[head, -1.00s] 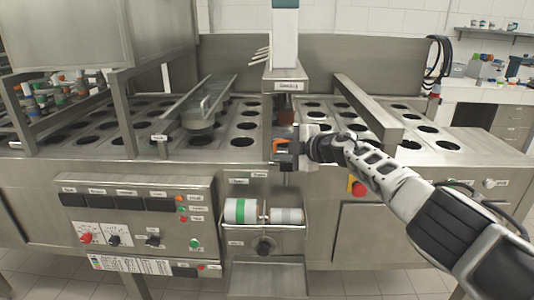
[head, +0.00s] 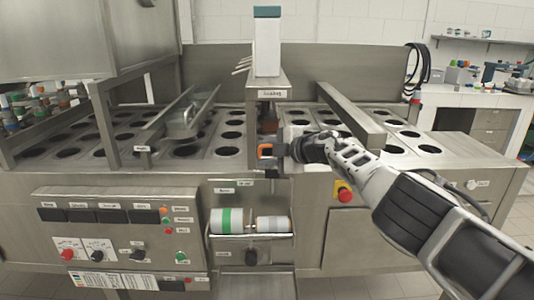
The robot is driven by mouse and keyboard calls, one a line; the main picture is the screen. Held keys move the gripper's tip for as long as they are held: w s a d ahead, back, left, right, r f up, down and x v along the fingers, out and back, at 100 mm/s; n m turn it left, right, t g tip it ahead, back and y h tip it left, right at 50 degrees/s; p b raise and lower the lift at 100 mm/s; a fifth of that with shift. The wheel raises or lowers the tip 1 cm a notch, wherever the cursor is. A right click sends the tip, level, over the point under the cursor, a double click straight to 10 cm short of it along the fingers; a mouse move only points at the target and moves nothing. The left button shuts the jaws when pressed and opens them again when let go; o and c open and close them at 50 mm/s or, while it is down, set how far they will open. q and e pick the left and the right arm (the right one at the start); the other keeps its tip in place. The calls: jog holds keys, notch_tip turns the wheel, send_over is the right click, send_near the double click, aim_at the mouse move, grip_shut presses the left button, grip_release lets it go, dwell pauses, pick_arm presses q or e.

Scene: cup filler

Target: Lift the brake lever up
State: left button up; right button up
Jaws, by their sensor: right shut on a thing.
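My right gripper (head: 277,152) is at the front edge of the steel machine, below the tall white and teal post. It is shut on a small part with an orange end (head: 265,150), which I take to be the brake lever. The gripper's fingers and the machine hide most of that part, so its angle cannot be told. My right arm reaches in from the lower right. My left gripper is not in the head view.
The machine's top (head: 215,151) has rows of round holes. Below it are a control panel (head: 122,240), a green and white roll (head: 227,221) and a red emergency button (head: 343,196). A sloped steel rail (head: 350,118) stands right of the post. A side bench (head: 480,100) is at the far right.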

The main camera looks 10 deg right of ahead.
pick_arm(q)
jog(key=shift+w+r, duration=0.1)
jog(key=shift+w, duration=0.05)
pick_arm(e)
jog(key=shift+w+a+r, duration=0.1)
jog(key=shift+w+r, duration=0.05)
jog(key=shift+r, duration=0.35)
jog(key=shift+d+r+p, duration=0.2)
jog(key=shift+p, duration=0.35)
jog(key=shift+d+r+p, duration=0.2)
jog(key=shift+p, duration=0.3)
pick_arm(q)
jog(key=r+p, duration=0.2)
jog(key=p, duration=0.1)
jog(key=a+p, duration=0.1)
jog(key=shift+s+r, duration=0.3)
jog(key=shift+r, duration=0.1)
pick_arm(e)
jog(key=s+f+v, duration=0.1)
jog(key=v, duration=1.4)
jog(key=shift+f, duration=0.2)
